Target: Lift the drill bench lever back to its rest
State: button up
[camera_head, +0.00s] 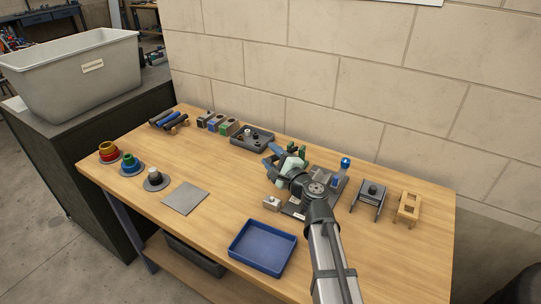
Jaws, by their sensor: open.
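The drill bench (326,197) is a dark fixture on the right half of the table, partly hidden behind my arm. An upright piece with a shiny blue ball top (345,162) stands at its right side; it may be the lever, but I cannot tell for certain. The gripper and wrist hide part of the fixture, and any contact there cannot be told.
A blue tray (262,248) lies at the front. A grey plate (185,198) and several coloured round parts are at the left. A dark tray (252,138) and blocks stand at the back. A dark bracket (369,198) and wooden frame (408,208) are at the right.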

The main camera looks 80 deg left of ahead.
jog(key=shift+s+a, duration=0.2)
jog(key=shift+a, duration=0.25)
jog(key=shift+c, duration=0.4)
grip_shut()
